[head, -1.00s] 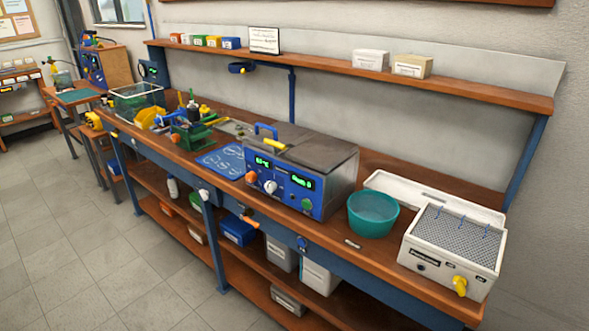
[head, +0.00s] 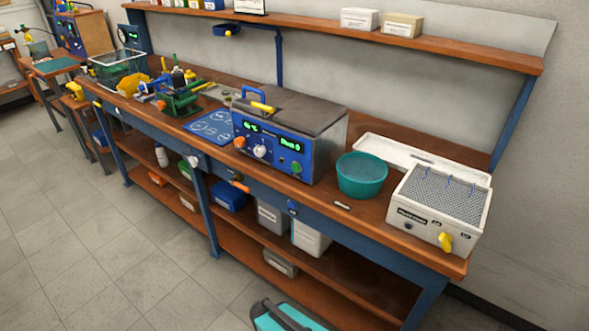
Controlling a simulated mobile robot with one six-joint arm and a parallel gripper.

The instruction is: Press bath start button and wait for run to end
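The bath (head: 318,130) is a blue-fronted box with a grey metal lid, standing on the workbench near its middle. Its lid has a blue handle (head: 253,93) with a yellow piece beside it. The front panel has two lit green displays; the right one (head: 291,144) seems to read "Run 0", the left one is too small to read surely. A round green button (head: 297,167) sits low on the panel's right side. An orange knob (head: 239,142) and a white knob (head: 260,152) are further left. My gripper is not in view.
A teal bowl (head: 361,177) stands right of the bath, then a white unit with a perforated top (head: 441,194) and a yellow tap. A blue mat (head: 209,128) and a green stand (head: 183,101) are to the left.

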